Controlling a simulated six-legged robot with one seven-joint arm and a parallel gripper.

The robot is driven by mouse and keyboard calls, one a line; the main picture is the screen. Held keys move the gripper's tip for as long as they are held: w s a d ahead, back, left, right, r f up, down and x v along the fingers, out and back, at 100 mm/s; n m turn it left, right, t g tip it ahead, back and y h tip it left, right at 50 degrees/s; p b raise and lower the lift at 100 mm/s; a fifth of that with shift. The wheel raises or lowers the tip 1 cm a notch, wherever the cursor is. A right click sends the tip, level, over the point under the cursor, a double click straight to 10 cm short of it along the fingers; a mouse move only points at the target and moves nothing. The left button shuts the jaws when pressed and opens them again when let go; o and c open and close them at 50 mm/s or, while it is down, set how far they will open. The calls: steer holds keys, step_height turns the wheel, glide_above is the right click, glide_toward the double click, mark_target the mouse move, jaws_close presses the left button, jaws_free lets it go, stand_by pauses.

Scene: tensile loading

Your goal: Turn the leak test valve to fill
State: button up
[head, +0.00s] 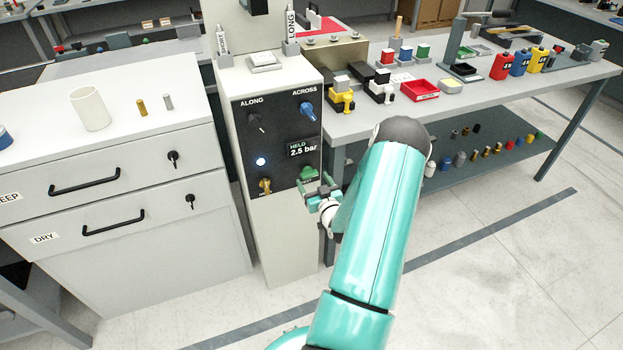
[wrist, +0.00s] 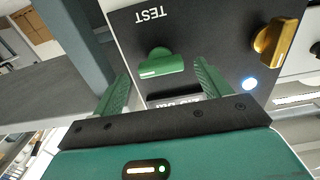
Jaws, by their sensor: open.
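The leak test valve is a green knob (wrist: 160,63) on the dark panel; upside-down lettering reading TEST is beside it in the wrist view. In the head view the green knob (head: 309,173) sits low on the panel, partly hidden by my gripper (head: 315,186). My gripper is open, its green fingers (wrist: 161,72) one on each side of the knob in the wrist view, with gaps showing. I cannot tell how deep the fingers reach around it. The display (head: 303,149) above the knob reads HELD 2.5 bar.
The panel also carries a yellow knob (head: 265,186), a blue knob (head: 308,111), a black knob (head: 256,122) and a lit white lamp (head: 260,161). A drawer cabinet (head: 120,240) stands left. A bench (head: 560,85) with coloured parts stands right, close to my arm.

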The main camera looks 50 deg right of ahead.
mark_target(309, 174)
steer(key=shift+x, duration=1.15)
steer(key=shift+c, duration=0.5)
steer(key=c, duration=0.9)
